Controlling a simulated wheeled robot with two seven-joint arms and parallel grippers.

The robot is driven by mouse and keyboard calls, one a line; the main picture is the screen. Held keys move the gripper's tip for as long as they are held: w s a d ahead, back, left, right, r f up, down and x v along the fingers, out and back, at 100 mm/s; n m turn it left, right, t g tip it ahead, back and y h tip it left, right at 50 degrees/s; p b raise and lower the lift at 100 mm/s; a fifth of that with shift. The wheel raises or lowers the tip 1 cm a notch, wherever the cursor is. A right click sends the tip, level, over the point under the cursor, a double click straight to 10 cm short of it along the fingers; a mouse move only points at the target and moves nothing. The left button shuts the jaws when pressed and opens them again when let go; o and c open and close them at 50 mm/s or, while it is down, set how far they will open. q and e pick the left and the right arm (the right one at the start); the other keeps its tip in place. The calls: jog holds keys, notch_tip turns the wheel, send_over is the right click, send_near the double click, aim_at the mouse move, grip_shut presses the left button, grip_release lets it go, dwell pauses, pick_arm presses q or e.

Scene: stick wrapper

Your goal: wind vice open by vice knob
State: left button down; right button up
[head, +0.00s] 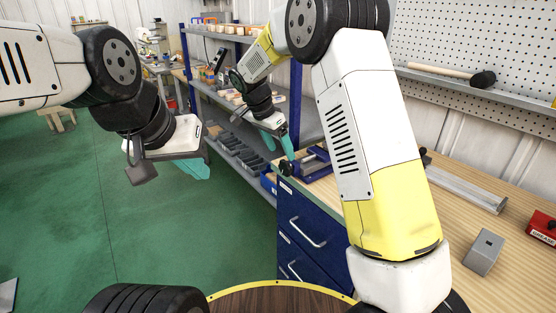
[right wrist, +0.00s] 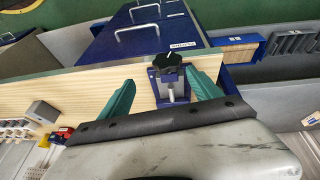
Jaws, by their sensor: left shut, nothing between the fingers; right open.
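The blue vice (head: 316,165) sits at the near left corner of the wooden workbench, partly hidden behind my right arm. Its black vice knob (head: 285,168) faces the bench's edge. In the right wrist view the lobed knob (right wrist: 168,66) and the vice (right wrist: 178,90) with its metal screw lie between and just beyond the teal fingers. My right gripper (head: 279,147) is open above the knob, its fingers apart on either side of it; I cannot tell whether either touches. My left gripper (head: 197,170) is shut and empty, out over the green floor, away from the bench.
The bench (head: 523,202) holds a metal bar (head: 468,187), a grey block (head: 484,252) and a red box (head: 543,227). Blue drawers (head: 308,229) stand under the bench. Shelving (head: 228,108) with grey bins stands behind.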

aim_at(282, 166)
jog(key=shift+m, duration=0.3)
jog(key=x, duration=0.3)
jog(key=a+x, duration=0.1)
jog(key=x, duration=0.5)
jog(key=shift+w+a+f, duration=0.15)
jog(key=shift+w+a, duration=0.05)
jog(key=shift+w, duration=0.2)
jog(key=c, duration=1.4)
jog(key=shift+o, duration=0.2)
jog(key=shift+h, duration=0.3)
jog(key=shift+w+a+g+h, duration=0.1)
jog(key=shift+g+h, duration=0.7)
jog(key=shift+g, duration=0.4)
jog(key=shift+n+g+h, duration=0.7)
jog(key=shift+g+h, duration=0.5)
jog(key=shift+g, duration=0.2)
